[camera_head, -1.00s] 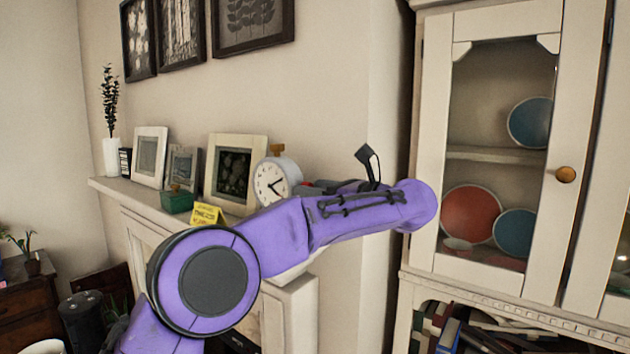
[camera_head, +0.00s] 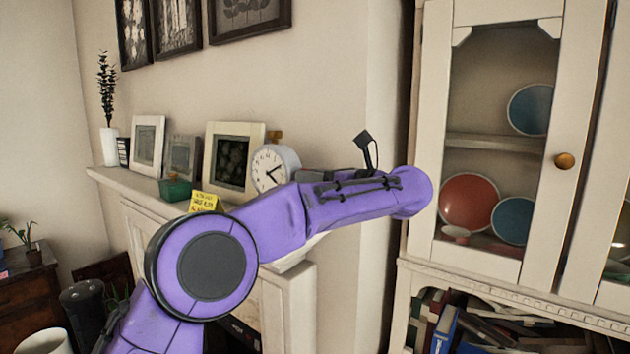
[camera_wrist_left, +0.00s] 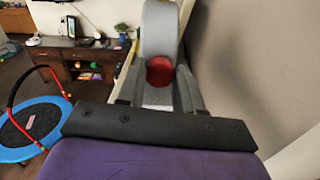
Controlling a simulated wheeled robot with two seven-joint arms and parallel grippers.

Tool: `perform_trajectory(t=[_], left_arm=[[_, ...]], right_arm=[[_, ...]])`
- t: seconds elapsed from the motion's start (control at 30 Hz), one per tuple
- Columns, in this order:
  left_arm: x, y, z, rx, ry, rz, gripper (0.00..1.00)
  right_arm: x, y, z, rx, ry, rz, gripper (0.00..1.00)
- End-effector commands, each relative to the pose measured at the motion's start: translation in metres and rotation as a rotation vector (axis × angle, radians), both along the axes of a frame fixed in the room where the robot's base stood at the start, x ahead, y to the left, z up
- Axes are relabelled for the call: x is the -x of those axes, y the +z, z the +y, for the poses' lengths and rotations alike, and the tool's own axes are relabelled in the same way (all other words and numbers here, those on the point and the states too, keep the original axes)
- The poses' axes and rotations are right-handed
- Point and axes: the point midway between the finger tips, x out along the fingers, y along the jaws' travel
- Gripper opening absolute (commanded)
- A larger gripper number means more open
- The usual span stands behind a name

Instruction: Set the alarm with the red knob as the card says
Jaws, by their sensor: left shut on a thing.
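The alarm clock (camera_head: 270,169) is a grey round case with a white dial and dark hands, standing at the right end of the mantelpiece. A yellow card (camera_head: 204,201) sits to its left, partly behind my arm; its writing is too small to read surely. The red knob (camera_wrist_left: 159,70) is on the back of the clock (camera_wrist_left: 160,30) in the left wrist view. My left gripper (camera_wrist_left: 160,78) has a finger on each side of the knob and is shut on it. In the head view the knob is hidden. My right gripper is in neither view.
Picture frames (camera_head: 234,157) and a green box (camera_head: 175,190) stand along the mantelpiece (camera_head: 125,183) left of the clock. A glass-front cabinet (camera_head: 430,150) stands to the right. The wall (camera_wrist_left: 250,70) is close beside the gripper in the wrist view.

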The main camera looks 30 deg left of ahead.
Motion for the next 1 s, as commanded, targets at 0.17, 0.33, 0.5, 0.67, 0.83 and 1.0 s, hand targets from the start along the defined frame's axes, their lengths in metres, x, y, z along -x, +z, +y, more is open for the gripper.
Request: perform_trajectory(t=[0.17,0.33,0.5,0.67,0.83,1.0], left_arm=[[-0.0002,-0.0007,0.0002,-0.013,0.001,0.129,0.05],[-0.0009,0.0004,-0.0002,-0.027,0.0,0.289,0.05],[-0.0015,0.0012,0.0,-0.04,0.0,0.451,0.05],[-0.0021,0.0018,-0.0004,-0.053,0.0,0.596,0.05],[-0.0024,0.0016,-0.0002,-0.062,0.0,0.727,0.05],[-0.0026,0.0014,-0.0002,-0.073,0.0,0.83,0.05]], right_arm=[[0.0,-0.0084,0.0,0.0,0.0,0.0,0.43],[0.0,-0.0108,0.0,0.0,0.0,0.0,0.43],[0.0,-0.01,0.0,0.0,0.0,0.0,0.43],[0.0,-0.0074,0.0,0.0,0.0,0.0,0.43],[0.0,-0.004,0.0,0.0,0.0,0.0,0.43],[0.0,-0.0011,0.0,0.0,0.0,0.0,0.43]])
